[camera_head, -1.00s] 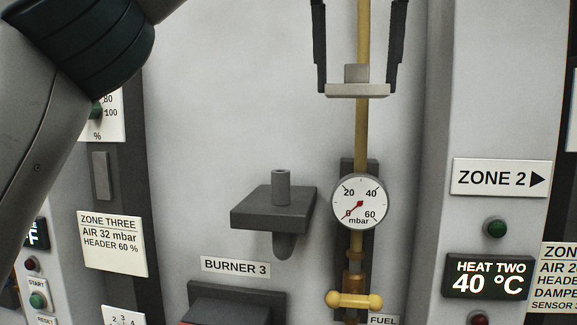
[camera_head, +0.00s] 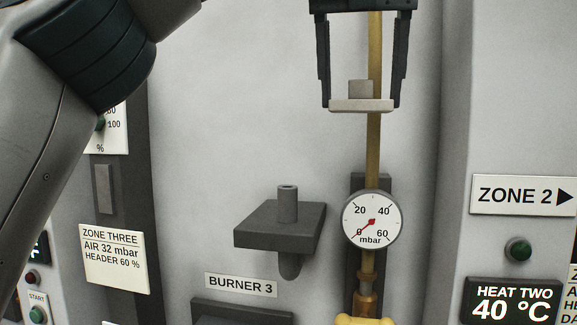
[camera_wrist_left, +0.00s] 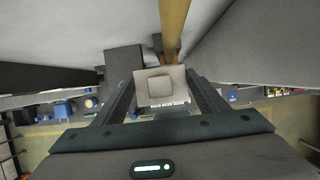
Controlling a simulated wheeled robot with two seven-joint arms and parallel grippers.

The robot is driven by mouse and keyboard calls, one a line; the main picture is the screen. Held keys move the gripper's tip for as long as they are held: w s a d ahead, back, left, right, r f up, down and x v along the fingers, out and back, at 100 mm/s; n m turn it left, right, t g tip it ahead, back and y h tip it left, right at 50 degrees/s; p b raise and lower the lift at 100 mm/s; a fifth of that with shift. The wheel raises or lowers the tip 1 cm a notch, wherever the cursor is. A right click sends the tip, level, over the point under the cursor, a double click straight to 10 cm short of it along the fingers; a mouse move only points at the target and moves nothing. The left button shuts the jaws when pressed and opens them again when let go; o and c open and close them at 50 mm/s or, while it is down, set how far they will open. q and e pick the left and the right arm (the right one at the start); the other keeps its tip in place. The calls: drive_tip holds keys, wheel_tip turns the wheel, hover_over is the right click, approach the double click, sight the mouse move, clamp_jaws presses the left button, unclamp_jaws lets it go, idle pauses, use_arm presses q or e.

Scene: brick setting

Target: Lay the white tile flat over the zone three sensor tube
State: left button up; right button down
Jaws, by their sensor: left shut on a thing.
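The white tile (camera_head: 360,105) is a pale flat plate with a raised square block on top. My left gripper (camera_head: 361,102) is shut on the tile by its two sides and holds it level in the air, in front of the yellow pipe. The tile also shows between the fingers in the left wrist view (camera_wrist_left: 161,86). The sensor tube (camera_head: 288,203) is a short grey upright tube on a dark block on the wall, lower and to the left of the tile. The tile is apart from it. My right gripper is in neither view now.
A yellow pipe (camera_head: 374,150) runs down to a round mbar gauge (camera_head: 371,220) right of the dark block (camera_head: 280,228). A BURNER 3 label (camera_head: 241,285) is below. A ZONE THREE card (camera_head: 114,259) is at left. The wall above the tube is clear.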

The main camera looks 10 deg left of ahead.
use_arm(q)
drive_tip(key=a+f+p, duration=0.2)
drive_tip(key=a+f, duration=0.4)
drive_tip(key=a, duration=0.4)
drive_tip(key=shift+w+a+f, duration=0.2)
drive_tip(key=shift+w+a, duration=0.15)
drive_tip(key=shift+a, duration=0.05)
drive_tip(key=shift+d, duration=0.1)
wheel_tip(320, 180, down, 4)
drive_tip(key=shift+r+p, duration=0.1)
drive_tip(key=shift+p, duration=1)
drive_tip(key=shift+f+b, duration=0.4)
drive_tip(key=shift+b, duration=0.1)
drive_tip(key=shift+f, duration=0.2)
